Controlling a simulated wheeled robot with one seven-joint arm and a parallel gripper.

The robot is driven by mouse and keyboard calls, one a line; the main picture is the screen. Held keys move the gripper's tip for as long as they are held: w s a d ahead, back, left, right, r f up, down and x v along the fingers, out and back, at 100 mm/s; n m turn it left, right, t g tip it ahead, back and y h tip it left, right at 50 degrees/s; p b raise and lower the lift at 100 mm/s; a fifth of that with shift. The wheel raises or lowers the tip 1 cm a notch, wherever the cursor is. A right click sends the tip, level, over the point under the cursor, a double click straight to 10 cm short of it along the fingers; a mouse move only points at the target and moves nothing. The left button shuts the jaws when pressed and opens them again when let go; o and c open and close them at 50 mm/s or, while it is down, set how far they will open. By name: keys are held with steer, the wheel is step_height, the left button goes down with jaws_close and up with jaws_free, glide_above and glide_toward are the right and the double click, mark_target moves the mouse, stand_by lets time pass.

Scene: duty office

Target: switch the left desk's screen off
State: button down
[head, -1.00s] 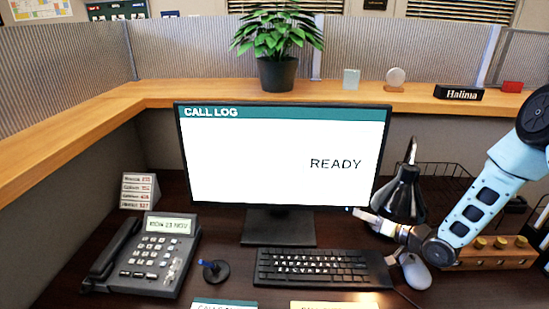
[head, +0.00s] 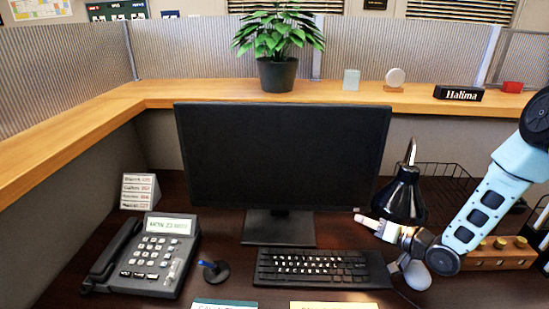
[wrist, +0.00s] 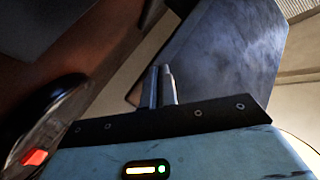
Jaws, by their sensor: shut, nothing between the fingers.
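The desk's screen (head: 283,157) is black and dark, upright on its stand behind the keyboard. In the wrist view the two closed fingers (wrist: 161,86) point toward a dark panel (wrist: 215,55), which seems to be the back or side of the screen. A small light spot sits at the screen's lower right corner, too small to make out.
A black desk lamp (head: 404,196) stands close behind my gripper. The keyboard (head: 312,267), mouse (head: 415,273), phone (head: 150,254) and a wooden stamp rack (head: 500,254) crowd the desk. A potted plant (head: 277,73) stands on the shelf above.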

steer(key=shift+s+r, duration=0.1)
steer(key=shift+s, duration=2.5)
